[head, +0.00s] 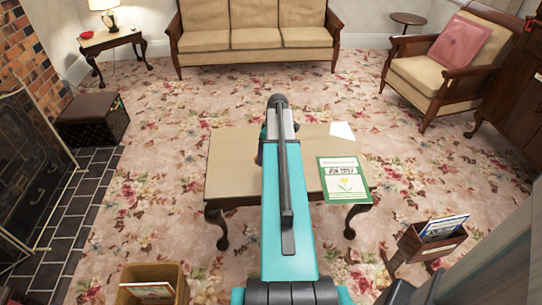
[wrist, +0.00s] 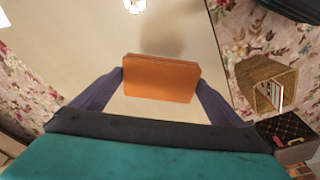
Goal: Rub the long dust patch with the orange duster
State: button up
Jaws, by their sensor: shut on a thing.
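The orange duster (wrist: 161,82) is a flat orange block in the wrist view. My gripper (wrist: 161,76) is shut on it, with one dark purple finger at each side. The duster is over the cream top of the low table (head: 232,170); I cannot tell whether it touches. A faint darker area lies on the tabletop just beyond the duster; I cannot tell if it is dust or shadow. In the head view my arm covers the middle of the table, the gripper and the duster. No long dust patch shows clearly.
A green-and-white booklet (head: 343,180) lies at the table's right front, with a white paper (head: 342,131) behind it. A wooden box (head: 155,284) and a magazine rack (head: 430,241) stand in front. A sofa (head: 255,35), armchair (head: 447,65) and dark ottoman (head: 93,121) surround open carpet.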

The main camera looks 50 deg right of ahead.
jog(key=shift+s+d+f, duration=0.5)
jog(key=shift+s+d, duration=0.1)
jog(key=shift+f, duration=0.1)
